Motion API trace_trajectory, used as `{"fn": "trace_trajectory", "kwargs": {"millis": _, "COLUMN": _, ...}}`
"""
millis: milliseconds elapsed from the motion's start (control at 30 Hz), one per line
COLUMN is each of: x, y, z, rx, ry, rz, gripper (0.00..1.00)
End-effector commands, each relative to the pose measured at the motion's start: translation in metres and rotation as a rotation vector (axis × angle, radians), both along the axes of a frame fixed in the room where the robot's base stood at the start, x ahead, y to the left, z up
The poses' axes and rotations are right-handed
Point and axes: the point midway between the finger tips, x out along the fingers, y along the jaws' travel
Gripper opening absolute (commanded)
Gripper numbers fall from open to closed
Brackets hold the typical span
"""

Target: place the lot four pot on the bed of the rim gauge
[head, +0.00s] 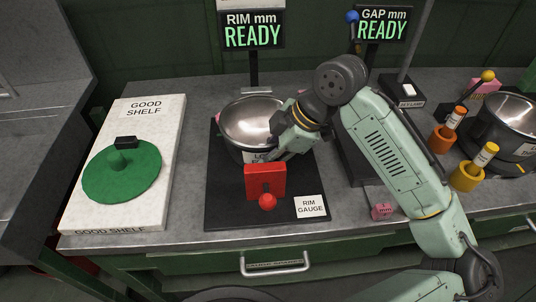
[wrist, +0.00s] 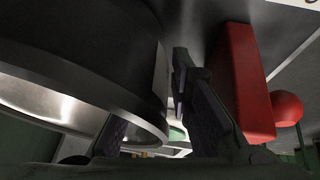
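The steel pot (head: 252,118) with a dark outer band stands over the black bed of the rim gauge (head: 225,208). Its white label is partly hidden by my gripper; "LO" and "F" show. I cannot tell whether its base lies flat on the bed. My gripper (head: 275,150) is at the pot's front right side. In the wrist view, the pot (wrist: 75,60) fills the left side. My gripper's fingers (wrist: 150,115) are apart, with the pot's edge and label between them. A gap shows beside the right finger. The rim display reads READY.
A red block with a red ball (head: 265,182) stands in front of the pot, close to my gripper. Another pot (head: 507,125) and orange and yellow holders (head: 467,176) stand at right.

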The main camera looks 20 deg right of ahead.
Motion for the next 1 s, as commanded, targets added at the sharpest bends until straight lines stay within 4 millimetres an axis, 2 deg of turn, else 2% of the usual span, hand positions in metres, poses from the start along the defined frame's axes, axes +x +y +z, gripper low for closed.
{"fn": "trace_trajectory", "kwargs": {"millis": 133, "x": 0.000, "y": 0.000, "z": 0.000, "rx": 0.000, "ry": 0.000, "rz": 0.000, "gripper": 0.30}}
{"fn": "trace_trajectory", "kwargs": {"millis": 533, "x": -0.001, "y": -0.004, "z": 0.007, "rx": -0.001, "ry": -0.001, "rz": -0.002, "gripper": 0.30}}
{"fn": "trace_trajectory", "kwargs": {"millis": 667, "x": -0.007, "y": -0.012, "z": 0.025, "rx": -0.001, "ry": -0.003, "rz": 0.000, "gripper": 0.30}}
{"fn": "trace_trajectory", "kwargs": {"millis": 1000, "x": -0.025, "y": -0.040, "z": 0.087, "rx": -0.002, "ry": -0.003, "rz": 0.002, "gripper": 0.30}}
